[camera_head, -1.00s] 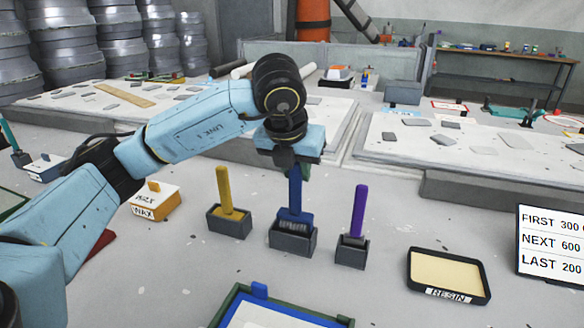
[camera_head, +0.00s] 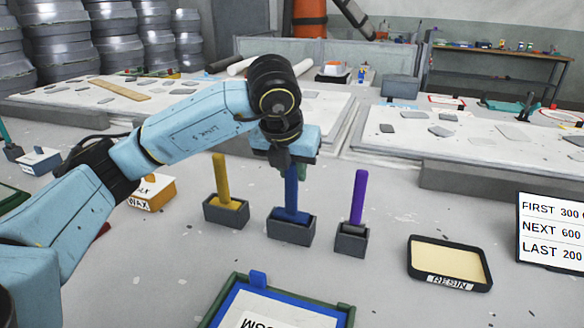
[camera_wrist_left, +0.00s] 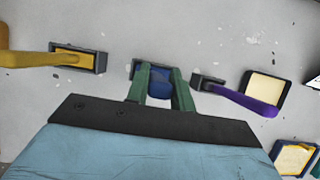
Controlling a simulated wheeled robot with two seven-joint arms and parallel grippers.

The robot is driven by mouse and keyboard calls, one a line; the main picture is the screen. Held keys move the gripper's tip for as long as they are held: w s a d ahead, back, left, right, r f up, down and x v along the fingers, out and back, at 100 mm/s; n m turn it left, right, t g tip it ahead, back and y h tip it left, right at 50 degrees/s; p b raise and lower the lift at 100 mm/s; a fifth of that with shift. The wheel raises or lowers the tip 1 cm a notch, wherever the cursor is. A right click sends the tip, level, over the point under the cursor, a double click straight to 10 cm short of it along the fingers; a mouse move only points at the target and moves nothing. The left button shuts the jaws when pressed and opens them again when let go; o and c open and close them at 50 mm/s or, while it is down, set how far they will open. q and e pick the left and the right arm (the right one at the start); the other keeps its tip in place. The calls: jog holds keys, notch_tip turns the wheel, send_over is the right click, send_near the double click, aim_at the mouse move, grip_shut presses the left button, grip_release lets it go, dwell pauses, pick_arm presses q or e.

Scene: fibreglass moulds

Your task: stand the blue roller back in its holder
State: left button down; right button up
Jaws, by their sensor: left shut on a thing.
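The blue roller (camera_head: 291,190) stands upright in the middle dark holder (camera_head: 290,231), its lower part inside the holder's walls. My left gripper (camera_head: 290,168) is shut on the top of the blue handle, pointing down. In the left wrist view the green fingers (camera_wrist_left: 160,95) close around the blue roller (camera_wrist_left: 158,84), with the holder (camera_wrist_left: 138,68) beneath. How deep the roller sits is hidden by the holder's front wall. My right gripper is not in view.
A yellow roller (camera_head: 221,178) in its holder stands close left, and a purple one (camera_head: 358,199) close right. A resin tray (camera_head: 448,262), a framed board (camera_head: 275,308) and a WAX box (camera_head: 152,193) lie around. A screen (camera_head: 550,235) stands at right.

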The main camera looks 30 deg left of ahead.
pick_arm(q)
jog(key=shift+f, duration=0.25)
dwell(0.4)
jog(key=shift+f+b, duration=0.3)
jog(key=shift+b, duration=0.2)
dwell(0.4)
jog(key=c, duration=1.1)
grip_release()
